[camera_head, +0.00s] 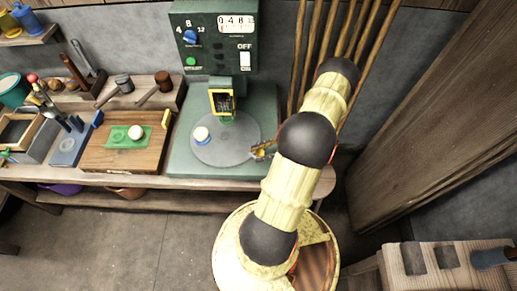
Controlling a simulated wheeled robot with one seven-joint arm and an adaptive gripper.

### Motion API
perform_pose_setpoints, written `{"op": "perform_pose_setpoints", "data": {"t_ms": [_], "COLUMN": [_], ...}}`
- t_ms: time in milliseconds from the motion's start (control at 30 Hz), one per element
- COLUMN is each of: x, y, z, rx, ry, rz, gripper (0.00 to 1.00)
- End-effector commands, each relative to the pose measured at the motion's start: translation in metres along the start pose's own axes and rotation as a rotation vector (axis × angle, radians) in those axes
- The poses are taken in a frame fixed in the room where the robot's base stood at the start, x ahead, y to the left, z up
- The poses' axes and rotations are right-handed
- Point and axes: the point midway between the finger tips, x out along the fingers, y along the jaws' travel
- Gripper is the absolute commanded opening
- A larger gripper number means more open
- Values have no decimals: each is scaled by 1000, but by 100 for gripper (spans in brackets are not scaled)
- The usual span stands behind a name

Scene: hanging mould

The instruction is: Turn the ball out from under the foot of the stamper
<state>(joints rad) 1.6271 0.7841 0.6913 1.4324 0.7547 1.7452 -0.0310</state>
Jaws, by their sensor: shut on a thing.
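The stamper (210,45) is a dark green machine with a counter and dials. Its foot (222,101), with a yellow frame, hangs over the back of a round grey turntable (228,146). A white ball (201,133) with a blue ring at its base sits on the left part of the turntable, in front and left of the foot, apart from it. My gripper (260,151) is at the right rim of the turntable, shut on a small part there. That part is too small and covered to make out clearly.
A wooden board (100,155) left of the stamper bears a green mat (118,138) with another pale ball (135,132). Stamps and tools stand behind and left of it. Several wooden poles (318,40) lean on the wall behind my arm.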

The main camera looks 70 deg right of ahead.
Motion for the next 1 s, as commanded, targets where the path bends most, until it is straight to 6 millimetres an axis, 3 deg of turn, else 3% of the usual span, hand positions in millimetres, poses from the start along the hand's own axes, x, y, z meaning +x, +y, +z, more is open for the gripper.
{"op": "perform_pose_setpoints", "data": {"t_ms": [433,467,767,1000], "x": [-4,-4,-2,-2], "y": [-2,-2,-1,0], "z": [1,1,0,0], "rx": [-7,-7,-5,-3], "ry": [7,7,5,4], "rz": [-3,-3,-2,-2], "gripper": [0,26,43,43]}}
